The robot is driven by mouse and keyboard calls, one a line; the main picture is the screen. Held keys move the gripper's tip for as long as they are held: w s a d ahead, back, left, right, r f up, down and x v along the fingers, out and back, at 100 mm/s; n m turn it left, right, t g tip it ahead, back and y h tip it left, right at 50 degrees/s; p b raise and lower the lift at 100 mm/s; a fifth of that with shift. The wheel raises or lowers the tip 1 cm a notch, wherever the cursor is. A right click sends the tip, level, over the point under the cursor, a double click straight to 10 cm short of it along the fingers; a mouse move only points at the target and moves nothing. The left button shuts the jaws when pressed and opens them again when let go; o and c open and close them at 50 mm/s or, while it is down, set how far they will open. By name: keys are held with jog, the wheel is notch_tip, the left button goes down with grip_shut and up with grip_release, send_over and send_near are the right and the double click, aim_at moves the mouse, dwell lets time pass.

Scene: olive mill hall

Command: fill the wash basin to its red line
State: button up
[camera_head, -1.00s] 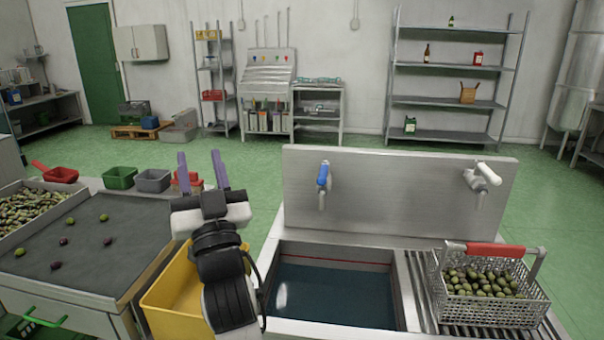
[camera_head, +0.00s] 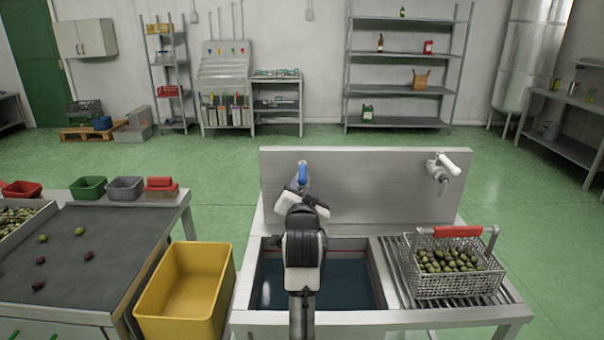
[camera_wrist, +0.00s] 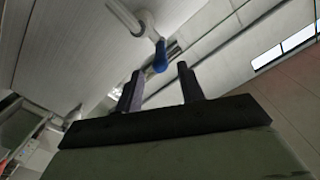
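The wash basin (camera_head: 382,300) holds dark water (camera_head: 345,285) whose surface lies below the red line (camera_head: 345,250) on its back wall. My arm hides part of the basin. The blue-handled tap (camera_head: 303,172) is on the steel back panel above the basin. Its spout is hidden behind my gripper, so I cannot tell whether water runs. My gripper (camera_head: 301,196) is in front of this tap. In the wrist view its two fingers (camera_wrist: 160,88) are apart and empty, and the blue handle (camera_wrist: 160,56) shows just beyond and between the fingertips.
A second tap with a white lever (camera_head: 441,168) is on the panel's right. A wire basket of olives (camera_head: 452,283) stands on the ribbed drainboard (camera_head: 395,270). A yellow bin (camera_head: 160,313) is left of the basin, beside the sorting table (camera_head: 95,240).

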aim_at(302, 181)
jog(key=w+p, duration=0.1)
jog(key=w, duration=0.5)
jog(key=shift+w, duration=0.4)
grip_shut()
